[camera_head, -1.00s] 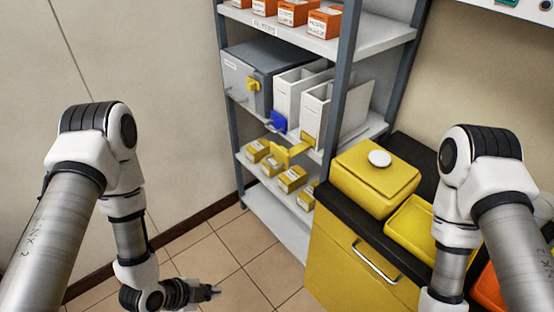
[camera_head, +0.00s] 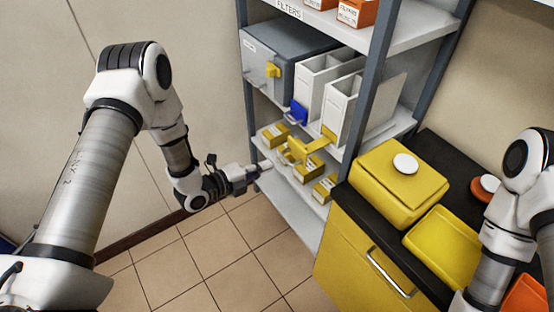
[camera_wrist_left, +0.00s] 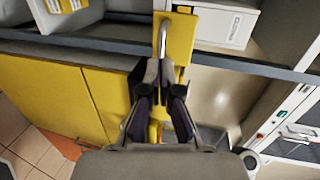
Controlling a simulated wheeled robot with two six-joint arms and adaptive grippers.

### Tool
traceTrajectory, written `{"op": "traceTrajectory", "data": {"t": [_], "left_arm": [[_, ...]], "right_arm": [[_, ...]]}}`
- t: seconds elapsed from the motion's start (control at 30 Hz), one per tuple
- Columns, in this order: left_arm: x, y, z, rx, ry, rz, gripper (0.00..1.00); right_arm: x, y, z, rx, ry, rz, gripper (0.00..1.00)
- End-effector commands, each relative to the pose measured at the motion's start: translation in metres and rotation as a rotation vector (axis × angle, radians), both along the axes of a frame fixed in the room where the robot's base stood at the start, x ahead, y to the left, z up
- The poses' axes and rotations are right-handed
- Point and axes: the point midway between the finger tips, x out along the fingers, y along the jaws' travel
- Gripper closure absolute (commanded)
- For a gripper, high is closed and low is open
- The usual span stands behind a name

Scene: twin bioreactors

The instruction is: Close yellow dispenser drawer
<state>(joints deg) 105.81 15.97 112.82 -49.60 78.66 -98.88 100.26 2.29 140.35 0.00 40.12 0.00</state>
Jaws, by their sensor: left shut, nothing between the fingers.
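The yellow dispenser drawer (camera_head: 317,144) sticks out from the foot of the right white dispenser (camera_head: 343,105) on the middle shelf. It hangs over the shelf's front edge, above the small yellow boxes. In the left wrist view a yellow piece with a metal handle, which looks like this drawer (camera_wrist_left: 182,38), lies just beyond my fingertips. My left gripper (camera_head: 262,168) is shut and empty, left of and below the drawer in the head view. It also shows in the left wrist view (camera_wrist_left: 155,72). I cannot tell whether it touches the drawer. My right gripper is out of view.
A blue drawer (camera_head: 298,113) sits on the left white dispenser, beside a grey box (camera_head: 280,60). Several yellow boxes (camera_head: 276,134) stand on the lower shelf. A yellow cabinet (camera_head: 345,255) and yellow container (camera_head: 395,185) are at the right. The floor at front is clear.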

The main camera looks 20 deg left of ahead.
Motion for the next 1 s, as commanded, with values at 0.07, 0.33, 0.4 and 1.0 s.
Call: {"op": "traceTrajectory", "data": {"t": [0.07,0.33,0.4,1.0], "left_arm": [[0.012,-0.011,0.0,0.002,0.0,-0.005,1.0],[0.035,-0.026,-0.009,-0.001,0.002,0.0,1.0],[0.036,-0.027,-0.01,-0.002,0.003,0.001,1.0],[0.089,-0.069,-0.02,0.002,-0.005,-0.005,1.0]], "right_arm": [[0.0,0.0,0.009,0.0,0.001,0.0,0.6],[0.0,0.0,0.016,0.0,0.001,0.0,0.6],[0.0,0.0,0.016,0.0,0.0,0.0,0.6],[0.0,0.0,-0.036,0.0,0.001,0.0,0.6]]}}
